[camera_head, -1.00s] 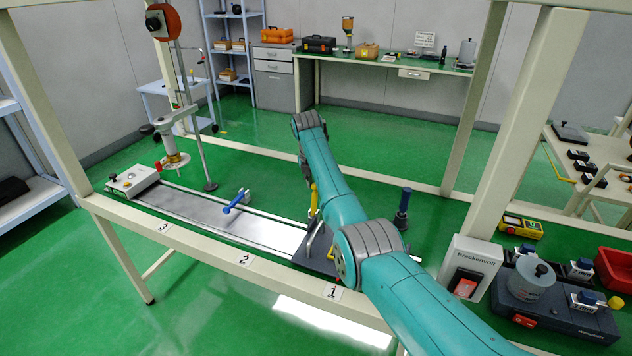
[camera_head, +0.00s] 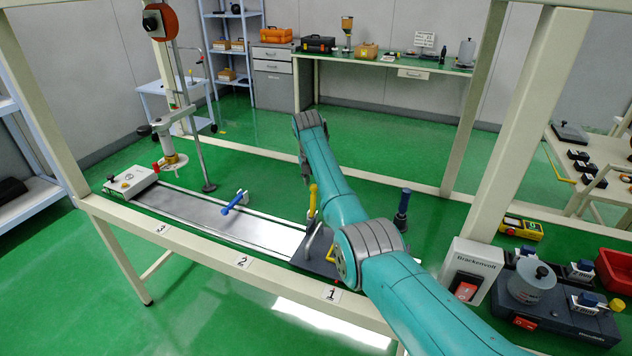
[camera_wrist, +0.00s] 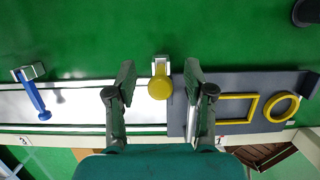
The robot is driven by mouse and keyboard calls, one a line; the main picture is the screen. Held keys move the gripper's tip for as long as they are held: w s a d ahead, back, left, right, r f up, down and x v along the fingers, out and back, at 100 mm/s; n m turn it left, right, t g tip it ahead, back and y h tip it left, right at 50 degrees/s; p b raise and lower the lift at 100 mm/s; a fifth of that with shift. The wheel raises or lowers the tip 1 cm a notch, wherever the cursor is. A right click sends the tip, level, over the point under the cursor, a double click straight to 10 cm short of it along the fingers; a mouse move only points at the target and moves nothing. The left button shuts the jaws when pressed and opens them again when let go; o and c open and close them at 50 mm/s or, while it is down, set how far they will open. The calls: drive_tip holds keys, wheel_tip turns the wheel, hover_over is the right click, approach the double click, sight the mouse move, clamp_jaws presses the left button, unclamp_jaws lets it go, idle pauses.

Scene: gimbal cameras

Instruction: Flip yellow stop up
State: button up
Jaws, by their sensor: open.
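The yellow stop (camera_head: 313,200) stands with its handle up at the right part of the metal track, just left of the dark plate. In the wrist view its round yellow knob (camera_wrist: 159,88) is seen from above, in front of a small metal bracket (camera_wrist: 160,64). My gripper (camera_wrist: 159,92) is open, with one finger on each side of the knob and a visible gap to both. Whether the fingers are level with the knob is unclear. The blue stop (camera_head: 234,203) leans low over the track farther left.
The track (camera_head: 195,213) runs along the bench's front rail (camera_head: 200,248), marked 3, 2, 1. A dark plate (camera_wrist: 236,82) with yellow square and round frames lies right of the knob. A hanging instrument (camera_head: 172,150) stands at the left; a dark-blue-handled post (camera_head: 402,205) is right of my arm.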

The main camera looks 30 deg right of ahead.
sight(312, 204)
drive_tip(key=shift+r, duration=0.1)
drive_tip(key=v, duration=1.1)
drive_tip(key=shift+r, duration=0.35)
drive_tip(key=shift+a, duration=0.15)
